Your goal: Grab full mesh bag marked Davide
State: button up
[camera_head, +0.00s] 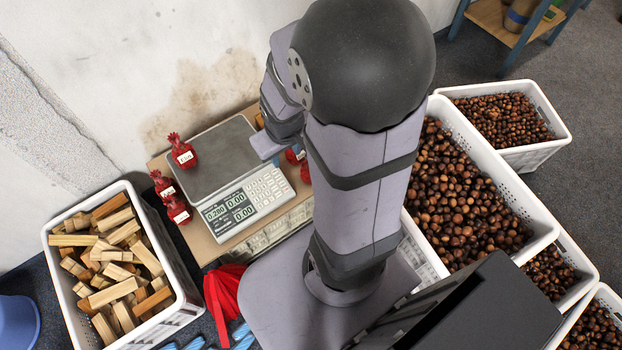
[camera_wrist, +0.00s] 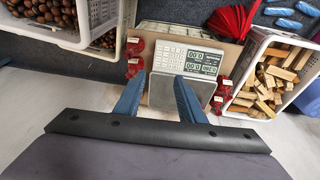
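Several small red mesh bags with white labels show in the head view. One bag (camera_head: 182,151) is at the back left corner of the scale plate. Two more, an upper bag (camera_head: 162,185) and a lower bag (camera_head: 178,211), stand left of the scale. Others (camera_head: 305,171) on its right are partly hidden by my arm. The names on the labels are too small to read. In the wrist view two bags (camera_wrist: 134,46) (camera_wrist: 133,68) are left of the scale and more (camera_wrist: 217,103) right. My gripper (camera_wrist: 160,92) is open and empty, fingers apart over the scale plate.
The scale (camera_head: 222,160) stands on a cardboard-coloured table (camera_head: 203,240) against the wall. A white crate of wood pieces (camera_head: 62,285) is at left. White crates of chestnuts (camera_head: 535,215) stand at right. A red net bundle (camera_head: 222,300) hangs at the table's front.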

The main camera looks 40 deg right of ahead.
jog(key=w+d+f+t+b, duration=0.3)
jog(key=d+f+t+b, duration=0.1)
jog(key=f+b, duration=0.8)
jog(key=w+d+f+m+t+h+b, duration=0.1)
jog(key=w+d+f+t+b, duration=0.2)
jog(key=f+b, duration=1)
jog(key=w+d+f+t+h+b, duration=0.1)
jog(key=w+d+f+t+b, duration=0.3)
jog(key=f+b, duration=0.8)
jog(key=shift+d+f+m+t, duration=0.15)
jog(key=shift+d+t, duration=0.45)
jog(key=shift+d, duration=0.55)
jog(key=shift+d+f+m+t, duration=0.15)
jog(key=shift+d+t, duration=0.45)
jog(key=shift+d, duration=0.55)
jog(key=shift+s+r+m+t+h+b, duration=0.1)
jog(key=shift+m+t+h+b, duration=0.25)
jog(key=shift+t+b, duration=0.35)
jog(key=shift+b+x, duration=1.3)
jog(key=shift+x, duration=2.35)
jog(key=shift+d+r, duration=0.1)
jog(key=shift+d, duration=0.05)
jog(key=shift+c, duration=0.6)
grip_shut()
